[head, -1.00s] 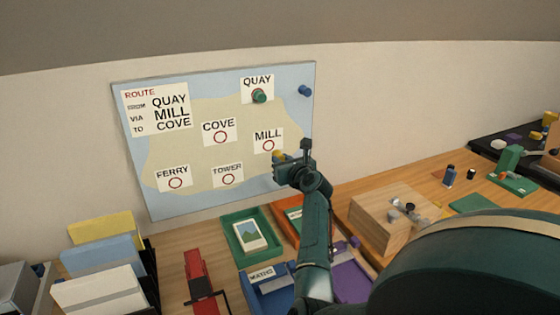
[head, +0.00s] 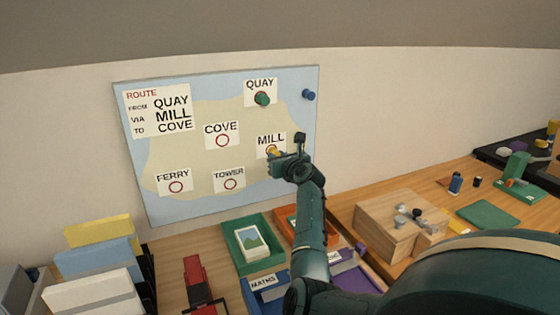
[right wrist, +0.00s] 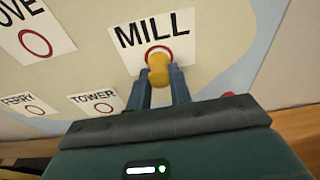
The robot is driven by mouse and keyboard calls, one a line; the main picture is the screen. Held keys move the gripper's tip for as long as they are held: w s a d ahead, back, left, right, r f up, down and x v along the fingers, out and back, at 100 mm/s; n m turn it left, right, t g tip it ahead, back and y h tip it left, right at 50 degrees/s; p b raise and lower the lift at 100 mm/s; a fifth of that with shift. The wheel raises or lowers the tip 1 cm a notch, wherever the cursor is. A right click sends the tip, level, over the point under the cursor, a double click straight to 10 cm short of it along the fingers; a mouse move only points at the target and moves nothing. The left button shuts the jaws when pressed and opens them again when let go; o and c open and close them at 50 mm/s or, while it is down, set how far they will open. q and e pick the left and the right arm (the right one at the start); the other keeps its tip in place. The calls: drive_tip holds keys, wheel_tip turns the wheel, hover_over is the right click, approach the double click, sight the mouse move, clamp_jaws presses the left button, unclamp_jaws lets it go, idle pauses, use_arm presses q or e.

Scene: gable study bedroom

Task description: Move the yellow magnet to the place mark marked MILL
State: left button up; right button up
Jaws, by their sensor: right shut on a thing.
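The yellow magnet (right wrist: 158,70) is between the fingertips of my right gripper (right wrist: 160,86), which is shut on it. In the right wrist view it covers the lower part of the red ring on the MILL place mark (right wrist: 180,38). In the head view the magnet (head: 272,151) is at the MILL label (head: 270,140), with my right gripper (head: 276,159) just below and right of it. I cannot tell whether the magnet touches the board. My left gripper is not in view.
The map board (head: 190,205) on the wall also has QUAY with a green magnet (head: 262,99), COVE, FERRY and TOWER marks. A blue magnet (head: 309,94) is at its upper right. Trays, a wooden box (head: 385,228) and folders (head: 105,265) crowd the desk below.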

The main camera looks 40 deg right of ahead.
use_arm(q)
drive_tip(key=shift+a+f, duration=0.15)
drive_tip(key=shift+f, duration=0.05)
use_arm(e)
drive_tip(key=shift+w+d, duration=0.15)
drive_tip(key=shift+w, duration=0.25)
idle(0.6)
drive_tip(key=o, duration=0.8)
drive_tip(key=shift+o, duration=0.2)
use_arm(q)
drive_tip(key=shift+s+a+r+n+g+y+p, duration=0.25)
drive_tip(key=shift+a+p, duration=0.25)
drive_tip(key=shift+p, duration=1)
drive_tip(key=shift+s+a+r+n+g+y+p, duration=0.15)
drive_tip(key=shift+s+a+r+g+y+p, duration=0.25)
drive_tip(key=shift+p, duration=1.05)
use_arm(e)
drive_tip(key=f+v, duration=0.1)
drive_tip(key=v, duration=0.6)
